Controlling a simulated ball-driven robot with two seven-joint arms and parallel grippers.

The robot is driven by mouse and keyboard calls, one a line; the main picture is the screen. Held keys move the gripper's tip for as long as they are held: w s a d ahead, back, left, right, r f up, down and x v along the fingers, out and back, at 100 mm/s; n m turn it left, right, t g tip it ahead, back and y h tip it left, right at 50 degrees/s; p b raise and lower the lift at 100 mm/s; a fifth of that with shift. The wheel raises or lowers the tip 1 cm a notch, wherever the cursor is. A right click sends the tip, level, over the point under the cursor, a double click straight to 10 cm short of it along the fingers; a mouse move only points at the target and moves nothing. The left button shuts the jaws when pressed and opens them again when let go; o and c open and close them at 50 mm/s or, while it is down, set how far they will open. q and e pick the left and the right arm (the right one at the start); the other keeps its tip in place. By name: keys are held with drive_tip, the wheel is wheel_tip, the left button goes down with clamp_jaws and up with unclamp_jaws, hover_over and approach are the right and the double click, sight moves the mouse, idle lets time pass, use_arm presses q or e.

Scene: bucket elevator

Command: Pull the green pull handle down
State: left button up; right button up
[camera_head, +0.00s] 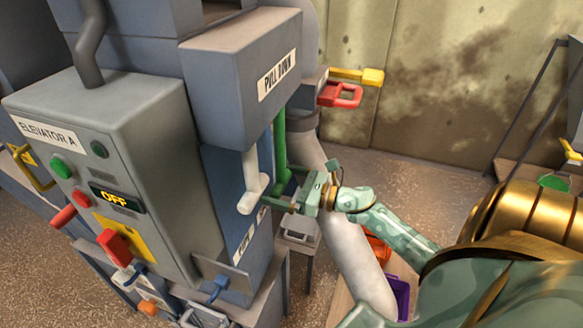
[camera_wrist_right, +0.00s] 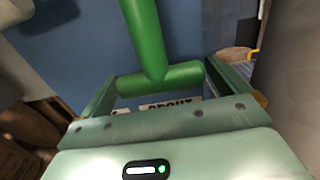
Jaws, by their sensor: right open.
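The green pull handle (camera_head: 280,135) hangs below the grey box labelled PULL DOWN (camera_head: 245,75). It has a vertical rod and a crossbar at its lower end. My right gripper (camera_head: 284,195) is at the crossbar, reaching in from the right. In the right wrist view the green handle (camera_wrist_right: 146,35) shows as a T shape, and its crossbar lies between the two fingers of my open right gripper (camera_wrist_right: 156,88). The fingers do not look closed on it; whether they touch it I cannot tell. My left gripper is not in view.
A white handle (camera_head: 251,182) hangs just left of the green one. A control panel (camera_head: 100,180) reading OFF stands at the left. A red and yellow handle (camera_head: 345,93) is behind. A pale pipe (camera_head: 352,262) runs down close to my right forearm.

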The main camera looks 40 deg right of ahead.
drive_tip(key=b+v, duration=0.2)
drive_tip(key=v, duration=1.4)
drive_tip(key=shift+s+d, duration=0.1)
drive_tip(key=shift+s, duration=0.05)
